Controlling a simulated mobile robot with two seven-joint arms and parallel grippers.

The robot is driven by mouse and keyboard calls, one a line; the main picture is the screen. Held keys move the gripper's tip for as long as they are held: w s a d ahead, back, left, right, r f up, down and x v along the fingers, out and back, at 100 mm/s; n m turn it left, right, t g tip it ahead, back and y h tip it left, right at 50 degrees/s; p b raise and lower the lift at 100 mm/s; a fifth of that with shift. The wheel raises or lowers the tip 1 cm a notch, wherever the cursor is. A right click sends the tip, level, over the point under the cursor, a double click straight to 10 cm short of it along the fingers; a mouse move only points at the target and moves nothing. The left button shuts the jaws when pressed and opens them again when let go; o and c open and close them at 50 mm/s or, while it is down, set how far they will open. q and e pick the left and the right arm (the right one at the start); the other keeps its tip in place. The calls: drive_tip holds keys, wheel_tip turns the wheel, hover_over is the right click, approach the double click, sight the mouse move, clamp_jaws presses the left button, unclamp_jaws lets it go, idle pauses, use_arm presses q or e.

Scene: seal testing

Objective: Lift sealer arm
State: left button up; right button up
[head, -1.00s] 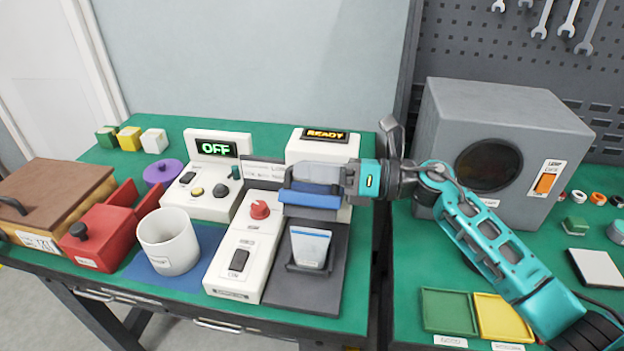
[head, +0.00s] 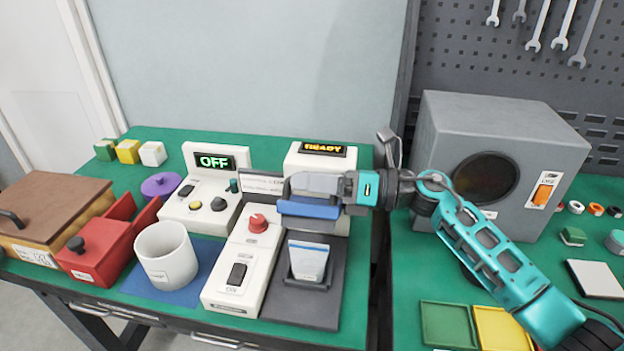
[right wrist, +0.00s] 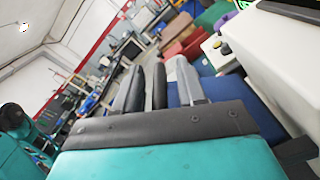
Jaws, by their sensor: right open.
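The sealer stands near the right end of the left green-topped table, with a white housing (head: 300,158) whose display reads READY. My right gripper (head: 305,187) reaches in from the right, open, at the blue bar. Its fingers overlap the bar in the head view, so I cannot tell whether they touch it. The right wrist view shows dark fingers (right wrist: 143,88) with blue and grey surfaces close beside them. A pouch (head: 308,260) stands upright in a holder before the bar. My left gripper is not in view.
A white control box with a red knob (head: 258,223) adjoins the sealer on the left. A white cup (head: 166,255) stands on a blue mat (head: 205,270). A grey chamber (head: 500,140) stands right of my gripper. Green and yellow trays (head: 450,325) lie at front right.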

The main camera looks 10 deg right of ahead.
drive_tip(key=shift+d, duration=0.1)
drive_tip(key=b+v, duration=0.2)
drive_tip(key=v, duration=1)
drive_tip(key=shift+s+d, duration=0.2)
drive_tip(key=shift+d, duration=0.15)
